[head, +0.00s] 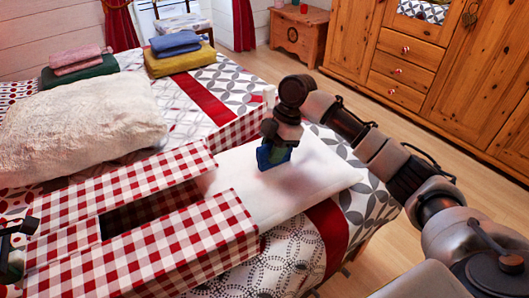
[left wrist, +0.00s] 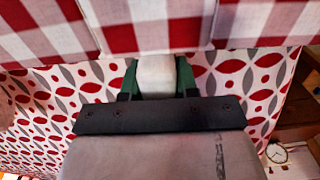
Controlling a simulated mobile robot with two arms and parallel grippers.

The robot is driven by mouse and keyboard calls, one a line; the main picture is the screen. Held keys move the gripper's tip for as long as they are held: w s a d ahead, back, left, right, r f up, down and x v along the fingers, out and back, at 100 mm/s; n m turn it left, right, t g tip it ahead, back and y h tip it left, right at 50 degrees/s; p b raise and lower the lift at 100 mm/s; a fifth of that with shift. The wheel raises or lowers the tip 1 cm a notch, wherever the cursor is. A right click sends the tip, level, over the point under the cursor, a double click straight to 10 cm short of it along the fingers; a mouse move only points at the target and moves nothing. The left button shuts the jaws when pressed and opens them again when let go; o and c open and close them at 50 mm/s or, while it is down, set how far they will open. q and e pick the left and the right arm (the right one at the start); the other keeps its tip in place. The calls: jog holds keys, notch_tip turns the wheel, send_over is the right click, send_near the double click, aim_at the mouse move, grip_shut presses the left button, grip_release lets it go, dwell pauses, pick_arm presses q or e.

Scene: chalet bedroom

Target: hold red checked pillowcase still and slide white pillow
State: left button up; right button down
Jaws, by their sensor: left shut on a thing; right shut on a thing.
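The red checked pillowcase (head: 185,240) lies on the bed with a dark gap between its upper and lower panels. Its checked cloth also fills the top of the left wrist view (left wrist: 160,22). The white pillow (head: 315,185) lies at the pillowcase's right end, its left edge against the checked panels; how far it is inside is hidden. My right gripper (head: 272,158) points down, shut on the top of the white pillow. My left gripper (head: 28,228) is at the pillowcase's left end, cut off by the picture edge. It is shut on the pillowcase; its fingertips (left wrist: 157,55) meet the cloth.
A fluffy cream cushion (head: 80,122) lies behind the pillowcase. Folded textiles (head: 178,55) and more folded cloths (head: 78,68) sit at the far side of the bed. A wooden wardrobe (head: 450,60) and chest (head: 298,35) stand beyond. A clock (left wrist: 277,153) shows low right in the left wrist view.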

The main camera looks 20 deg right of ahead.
jog(key=shift+d, duration=0.55)
jog(key=shift+w+d, duration=0.15)
jog(key=shift+d, duration=0.85)
jog(key=shift+w+d, duration=0.1)
jog(key=shift+d, duration=0.85)
jog(key=shift+w+d, duration=0.1)
jog(key=shift+d, duration=1.4)
jog(key=c, duration=0.8)
grip_release()
jog(key=v, duration=1.2)
